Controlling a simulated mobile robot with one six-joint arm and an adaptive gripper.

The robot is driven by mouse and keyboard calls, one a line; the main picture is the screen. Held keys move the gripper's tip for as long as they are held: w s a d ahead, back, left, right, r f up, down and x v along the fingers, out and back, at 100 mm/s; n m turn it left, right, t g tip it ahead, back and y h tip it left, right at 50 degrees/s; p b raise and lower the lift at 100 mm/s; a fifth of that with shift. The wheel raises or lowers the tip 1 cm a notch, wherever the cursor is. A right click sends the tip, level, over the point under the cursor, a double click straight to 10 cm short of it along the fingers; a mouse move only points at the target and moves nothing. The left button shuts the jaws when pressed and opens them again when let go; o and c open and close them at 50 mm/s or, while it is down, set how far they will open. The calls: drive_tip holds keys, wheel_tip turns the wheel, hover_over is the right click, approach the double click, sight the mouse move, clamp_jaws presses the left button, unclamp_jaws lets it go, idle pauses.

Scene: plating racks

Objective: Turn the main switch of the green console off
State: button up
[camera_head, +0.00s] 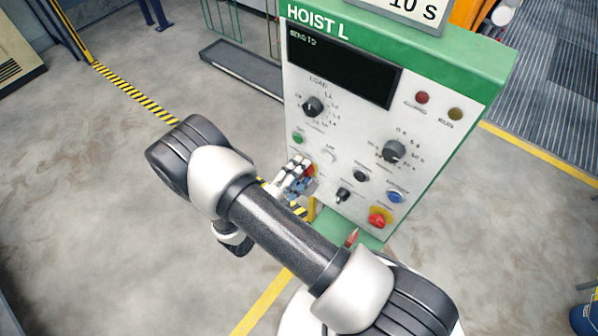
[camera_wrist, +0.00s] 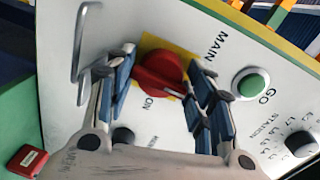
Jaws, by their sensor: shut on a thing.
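The green console (camera_head: 488,62), headed "HOIST L", has a pale slanted panel with knobs and buttons. Its main switch is a red knob (camera_wrist: 160,72) on a yellow plate at the panel's lower left, and a sliver of it (camera_head: 310,170) shows beside my fingers in the head view. In the wrist view the words "MAIN" and "ON" are printed near it, and a short white mark shows on its edge by "ON". My gripper (camera_wrist: 165,88) is shut on the red knob, one blue-padded finger on each side. In the head view my gripper (camera_head: 294,180) partly hides the switch.
A green button (camera_wrist: 252,84) marked "GO" and a black station knob (camera_wrist: 300,144) are close to my fingers. A metal handle (camera_wrist: 82,55) stands out from the panel. A red emergency button (camera_head: 378,217) is at the lower right. Open floor lies left.

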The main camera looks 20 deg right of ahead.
drive_tip(key=shift+r, duration=0.2)
idle(0.4)
drive_tip(key=o, duration=0.9)
drive_tip(key=shift+f, duration=0.1)
drive_tip(key=v, duration=1.2)
